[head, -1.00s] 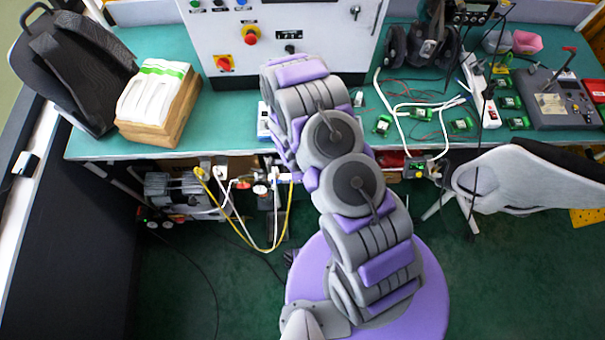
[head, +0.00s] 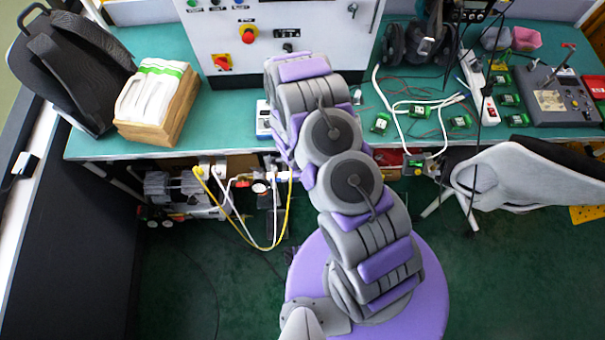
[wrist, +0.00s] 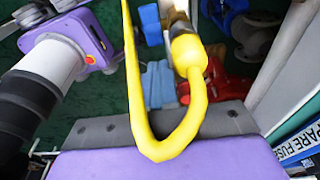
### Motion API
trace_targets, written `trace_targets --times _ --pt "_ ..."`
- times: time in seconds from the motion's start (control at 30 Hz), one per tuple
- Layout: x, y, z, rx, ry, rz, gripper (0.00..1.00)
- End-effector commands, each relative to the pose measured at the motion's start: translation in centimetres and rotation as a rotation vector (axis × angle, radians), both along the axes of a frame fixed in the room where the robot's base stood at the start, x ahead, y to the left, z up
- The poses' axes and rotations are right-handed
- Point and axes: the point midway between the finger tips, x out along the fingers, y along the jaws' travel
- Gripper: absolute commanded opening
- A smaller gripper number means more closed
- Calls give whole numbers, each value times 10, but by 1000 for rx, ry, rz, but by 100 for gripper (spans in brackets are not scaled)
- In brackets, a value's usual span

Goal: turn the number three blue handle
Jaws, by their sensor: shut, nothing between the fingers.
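In the wrist view, a small blue part (wrist: 151,24) stands beside a brass fitting, and a lighter blue piece (wrist: 158,86) lies below it. Another blue part (wrist: 214,12) is at the top, right of the fitting. I see no number on them and cannot tell which is number three. My gripper (wrist: 165,118) fills the bottom of the wrist view, purple with a grey edge, shut and empty. A yellow hose (wrist: 165,150) loops in front of it. Whether it touches any blue part cannot be told. In the head view my arm hides the gripper.
In the head view, yellow hose (head: 287,213) and white hoses hang from fittings below the green bench (head: 225,125). A gauge (head: 259,187) and a compressor (head: 175,188) are there. A white chair (head: 515,180) stands right. Red parts (wrist: 222,88) lie behind the hose in the wrist view.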

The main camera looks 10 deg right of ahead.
Motion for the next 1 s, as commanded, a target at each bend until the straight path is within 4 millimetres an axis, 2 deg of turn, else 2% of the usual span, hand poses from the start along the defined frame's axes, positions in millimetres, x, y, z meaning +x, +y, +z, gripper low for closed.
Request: trace_targets --times 0.7,1.0 --pt "0 1 0 -2 0 0 0" --pt "0 1 11 -1 0 0 0"
